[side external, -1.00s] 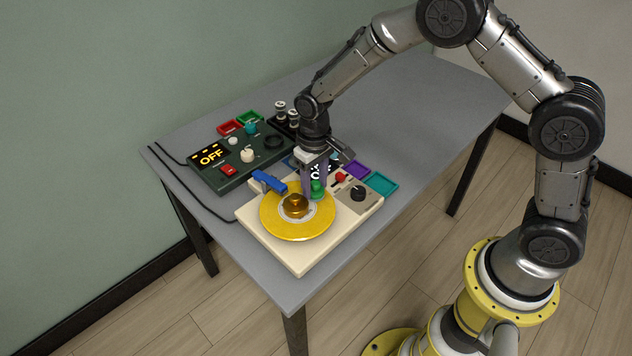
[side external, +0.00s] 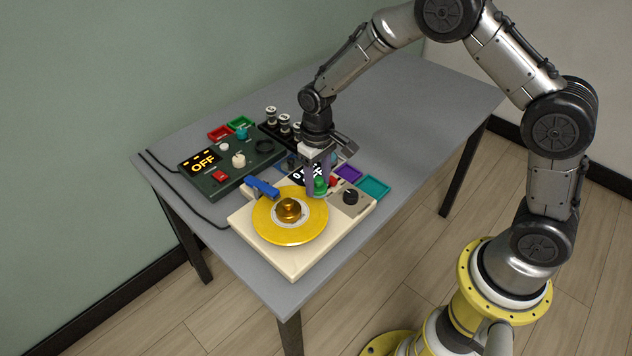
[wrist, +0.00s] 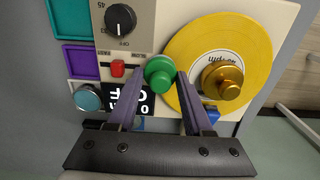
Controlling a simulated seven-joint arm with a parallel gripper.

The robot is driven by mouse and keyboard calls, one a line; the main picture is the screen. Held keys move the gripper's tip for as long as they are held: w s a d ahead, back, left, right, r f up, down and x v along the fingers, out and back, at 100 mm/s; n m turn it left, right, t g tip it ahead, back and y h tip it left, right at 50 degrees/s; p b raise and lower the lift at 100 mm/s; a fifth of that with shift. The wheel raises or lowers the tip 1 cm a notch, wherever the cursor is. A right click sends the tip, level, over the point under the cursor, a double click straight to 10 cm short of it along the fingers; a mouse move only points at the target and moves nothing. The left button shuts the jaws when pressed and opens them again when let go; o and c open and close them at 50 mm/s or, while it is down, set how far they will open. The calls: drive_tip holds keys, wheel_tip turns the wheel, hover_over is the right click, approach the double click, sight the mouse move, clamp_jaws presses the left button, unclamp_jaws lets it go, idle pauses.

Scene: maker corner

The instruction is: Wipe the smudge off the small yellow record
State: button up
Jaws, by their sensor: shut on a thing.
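The yellow record (side external: 262,222) lies flat on the cream record player (side external: 283,262), with a pale label and a gold weight (side external: 289,209) at its centre. It also shows in the wrist view (wrist: 255,45). My gripper (side external: 318,190) points down at the record's back right edge, shut on a green round-topped piece (wrist: 160,72). In the wrist view the green top sits between my fingertips, overlapping the record's edge. What is under the green piece is hidden, and I cannot tell whether it touches the record. I cannot make out a smudge.
A blue tonearm piece (side external: 262,187) stands beside the record. A black knob (side external: 351,197) and a red switch (wrist: 118,68) are on the player. A dark panel reading OFF (side external: 203,161) is behind, with purple (side external: 348,174) and teal (side external: 374,187) trays to the right.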

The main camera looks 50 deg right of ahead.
drive_tip(key=shift+w+r, duration=0.15)
drive_tip(key=shift+r, duration=2.55)
drive_tip(key=shift+r, duration=0.1)
drive_tip(key=shift+r, duration=1.4)
